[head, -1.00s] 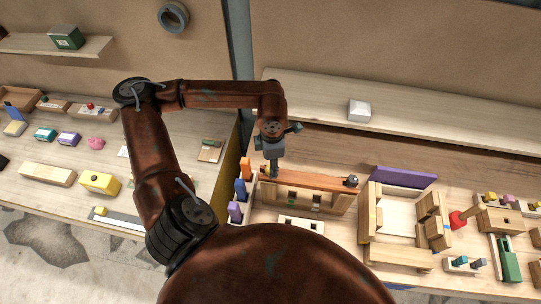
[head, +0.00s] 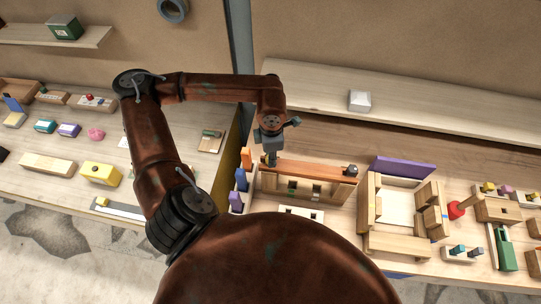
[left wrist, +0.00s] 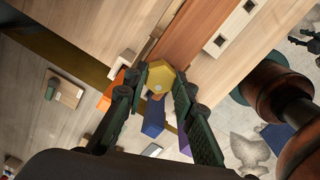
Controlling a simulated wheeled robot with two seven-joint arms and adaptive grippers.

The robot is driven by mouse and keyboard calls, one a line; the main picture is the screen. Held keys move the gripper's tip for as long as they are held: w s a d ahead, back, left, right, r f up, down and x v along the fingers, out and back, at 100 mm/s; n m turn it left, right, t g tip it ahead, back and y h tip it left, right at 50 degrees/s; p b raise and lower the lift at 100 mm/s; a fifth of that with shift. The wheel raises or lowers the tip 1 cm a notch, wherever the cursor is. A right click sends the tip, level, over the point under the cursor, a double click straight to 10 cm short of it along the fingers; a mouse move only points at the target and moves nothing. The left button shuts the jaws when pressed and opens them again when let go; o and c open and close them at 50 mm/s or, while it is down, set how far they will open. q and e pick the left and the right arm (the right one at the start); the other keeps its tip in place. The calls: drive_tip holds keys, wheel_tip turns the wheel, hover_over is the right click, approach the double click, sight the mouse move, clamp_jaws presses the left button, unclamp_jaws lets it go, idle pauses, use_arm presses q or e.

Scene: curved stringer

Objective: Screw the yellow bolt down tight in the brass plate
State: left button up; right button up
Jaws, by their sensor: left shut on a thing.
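The yellow bolt (left wrist: 161,76) shows its six-sided head in the left wrist view, at the near end of a long reddish-brown beam (left wrist: 198,32). My left gripper (left wrist: 161,80) is shut on this head, with one finger on each side. In the head view my left gripper (head: 271,158) points down at the left end of the beam (head: 310,171) and hides the bolt. I cannot make out a separate brass plate or the bolt's shank. My right gripper is not in view.
A dark round-headed piece (head: 351,170) stands at the beam's right end. Orange (head: 246,159) and blue (head: 241,180) blocks stand close left of the gripper. A wooden frame (head: 372,215) and purple board (head: 403,170) are to the right. A pale shelf (head: 420,125) runs behind.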

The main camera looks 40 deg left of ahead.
use_arm(q)
clamp_jaws()
drive_tip(key=m+b, duration=0.2)
drive_tip(key=m, duration=0.1)
drive_tip(key=shift+f, duration=0.25)
drive_tip(key=shift+m+b, duration=0.5)
drive_tip(key=shift+m, duration=0.1)
drive_tip(key=m+b, duration=0.1)
drive_tip(key=m, duration=0.1)
drive_tip(key=shift+m, duration=0.3)
drive_tip(key=shift+s+a+r+m, duration=0.1)
drive_tip(key=shift+s+r+m, duration=0.05)
drive_tip(key=shift+m, duration=0.55)
